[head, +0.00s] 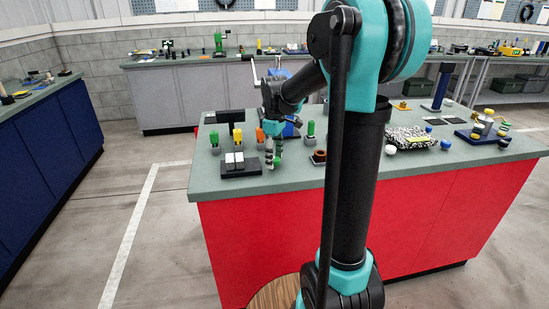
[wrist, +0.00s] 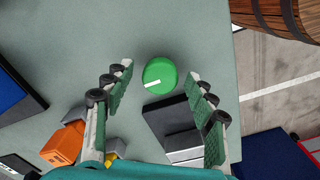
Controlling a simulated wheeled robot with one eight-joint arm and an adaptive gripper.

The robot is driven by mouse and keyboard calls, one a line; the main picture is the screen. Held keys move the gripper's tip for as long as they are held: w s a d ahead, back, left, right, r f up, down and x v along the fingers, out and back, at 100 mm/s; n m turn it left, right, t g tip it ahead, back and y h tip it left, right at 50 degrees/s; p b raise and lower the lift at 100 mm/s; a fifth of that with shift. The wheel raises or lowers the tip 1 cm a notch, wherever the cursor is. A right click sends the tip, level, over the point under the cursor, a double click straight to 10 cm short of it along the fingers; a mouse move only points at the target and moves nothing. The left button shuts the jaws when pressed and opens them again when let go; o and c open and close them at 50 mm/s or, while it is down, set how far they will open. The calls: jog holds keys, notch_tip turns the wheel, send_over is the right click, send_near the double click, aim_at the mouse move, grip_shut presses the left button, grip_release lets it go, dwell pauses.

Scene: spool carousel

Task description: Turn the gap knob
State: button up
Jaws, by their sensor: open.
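A round green knob (wrist: 160,75) with a white pointer line shows in the wrist view on the grey-green bench top. My gripper (wrist: 162,73) is open, with one finger to the left of the knob and one to the right. Gaps remain between both fingers and the knob, so nothing is held. In the head view my gripper (head: 273,160) points down over the left part of the red bench. There the fingers hide or blend with the knob, and I cannot tell it apart. How high the fingertips are above the bench is unclear.
A black base with pale blocks (head: 231,169) lies left of my gripper, near the bench's front edge. Upright yellow (head: 237,136), orange (head: 260,135) and green (head: 310,130) pieces stand close by. A brown ring piece (head: 320,156) is to the right. A barrel (head: 275,293) stands in front.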

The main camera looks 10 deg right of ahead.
jog(key=shift+f, duration=0.1)
jog(key=shift+c, duration=0.6)
jog(key=c, duration=1)
jog(key=m, duration=0.4)
jog(key=shift+m, duration=2.4)
jog(key=o, duration=1.1)
